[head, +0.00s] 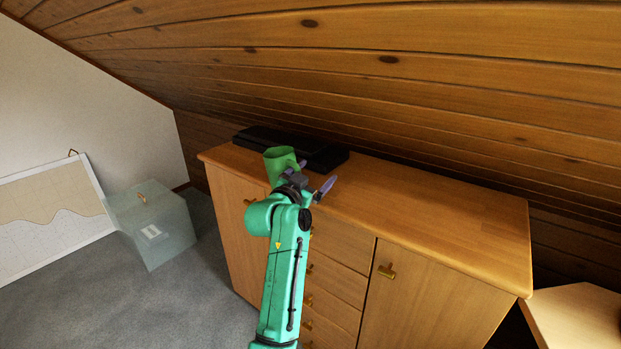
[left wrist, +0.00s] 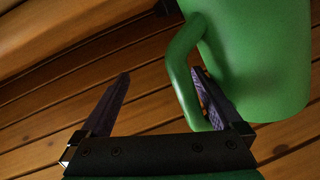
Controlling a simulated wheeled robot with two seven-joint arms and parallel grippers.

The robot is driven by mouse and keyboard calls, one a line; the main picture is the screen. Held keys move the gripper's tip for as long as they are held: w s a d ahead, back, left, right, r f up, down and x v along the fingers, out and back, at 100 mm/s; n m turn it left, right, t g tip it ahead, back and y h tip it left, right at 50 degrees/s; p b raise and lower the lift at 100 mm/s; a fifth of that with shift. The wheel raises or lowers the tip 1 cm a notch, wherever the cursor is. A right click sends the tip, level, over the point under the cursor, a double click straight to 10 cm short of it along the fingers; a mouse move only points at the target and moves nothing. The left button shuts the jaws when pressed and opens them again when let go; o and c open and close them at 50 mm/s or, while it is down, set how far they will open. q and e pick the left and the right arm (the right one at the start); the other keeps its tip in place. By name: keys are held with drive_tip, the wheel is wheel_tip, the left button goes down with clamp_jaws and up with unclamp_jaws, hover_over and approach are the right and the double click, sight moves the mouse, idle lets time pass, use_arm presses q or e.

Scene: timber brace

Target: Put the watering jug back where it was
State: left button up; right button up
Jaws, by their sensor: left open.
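The green watering jug (head: 279,160) shows at the back left of the wooden sideboard top, partly hidden behind my left gripper. In the left wrist view the jug (left wrist: 255,55) fills the upper right, with its curved handle (left wrist: 178,75) facing my jaws. My left gripper (head: 314,178) is open at the jug. In the left wrist view one finger of the left gripper (left wrist: 160,78) shows in the gap between handle and body, and the other stands apart outside the handle. The jug's base is hidden in the head view. My right gripper is not in view.
The sideboard (head: 440,205) has a clear top to the right. A flat black case (head: 325,158) lies behind the jug. The sloping plank ceiling (head: 400,60) hangs low over the back. A translucent box (head: 155,225) and a framed board (head: 50,215) stand at left.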

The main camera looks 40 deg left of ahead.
use_arm(q)
drive_tip(key=s+d+p, duration=0.2)
drive_tip(key=s+p, duration=0.6)
drive_tip(key=s, duration=0.6)
drive_tip(key=shift+s+d+r+p, duration=0.15)
drive_tip(key=shift+d+p, duration=0.1)
drive_tip(key=shift+p, duration=0.05)
drive_tip(key=shift+c, duration=1)
clamp_jaws()
